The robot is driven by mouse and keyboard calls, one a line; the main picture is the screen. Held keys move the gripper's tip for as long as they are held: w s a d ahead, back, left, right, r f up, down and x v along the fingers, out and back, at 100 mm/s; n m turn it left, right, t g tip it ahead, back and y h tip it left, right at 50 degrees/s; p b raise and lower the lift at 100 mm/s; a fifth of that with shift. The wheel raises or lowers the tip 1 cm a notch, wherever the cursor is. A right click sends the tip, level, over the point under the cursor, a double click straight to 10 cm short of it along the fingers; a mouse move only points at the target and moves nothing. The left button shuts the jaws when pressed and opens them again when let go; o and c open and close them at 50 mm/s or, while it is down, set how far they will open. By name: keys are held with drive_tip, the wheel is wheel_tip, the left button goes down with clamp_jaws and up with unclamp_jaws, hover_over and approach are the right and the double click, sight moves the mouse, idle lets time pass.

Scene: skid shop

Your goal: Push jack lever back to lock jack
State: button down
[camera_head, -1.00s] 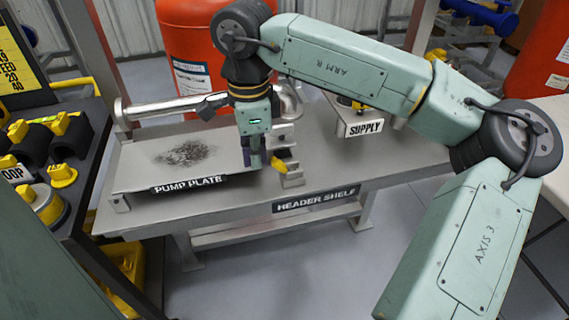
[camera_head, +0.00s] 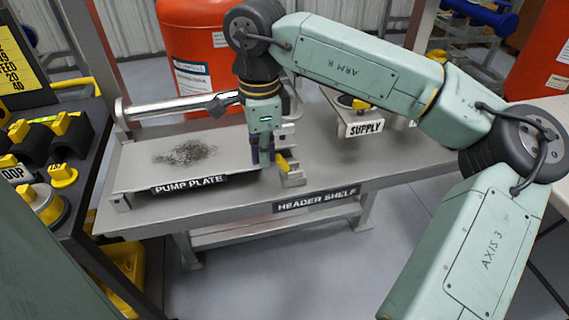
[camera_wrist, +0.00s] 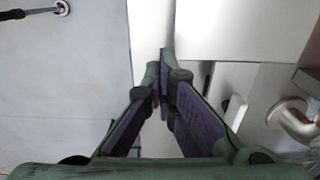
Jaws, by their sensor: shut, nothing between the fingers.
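A short yellow lever (camera_head: 283,163) sticks up and to the left at a small grey metal bracket (camera_head: 293,180) on the shelf, right of the pump plate. I take it for the jack lever. My gripper (camera_head: 263,165) points down just left of the yellow lever, shut and empty. Its fingertips are very close to the lever; I cannot tell whether they touch. In the wrist view my gripper (camera_wrist: 164,75) shows its fingers together, and no yellow lever can be made out there.
The pump plate (camera_head: 135,177) lies left of my gripper, with a dark smudge on it. A metal pipe (camera_head: 165,108) runs behind it.

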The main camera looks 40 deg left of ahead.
sight(285, 163)
drive_tip(key=shift+w+d+f, duration=0.1)
drive_tip(key=shift+w+d, duration=0.4)
drive_tip(key=shift+w, duration=0.1)
drive_tip(key=shift+w+d, duration=0.9)
drive_tip(key=shift+w, duration=0.05)
drive_tip(key=shift+s+a+r+p, duration=0.15)
drive_tip(key=shift+r+p, duration=0.65)
drive_tip(key=shift+r, duration=0.4)
drive_tip(key=shift+s+a+r+p, duration=0.1)
drive_tip(key=shift+r+p, duration=0.65)
drive_tip(key=shift+r, duration=0.45)
drive_tip(key=shift+s+a+r+p, duration=0.15)
drive_tip(key=shift+r+p, duration=0.65)
drive_tip(key=shift+r, duration=0.4)
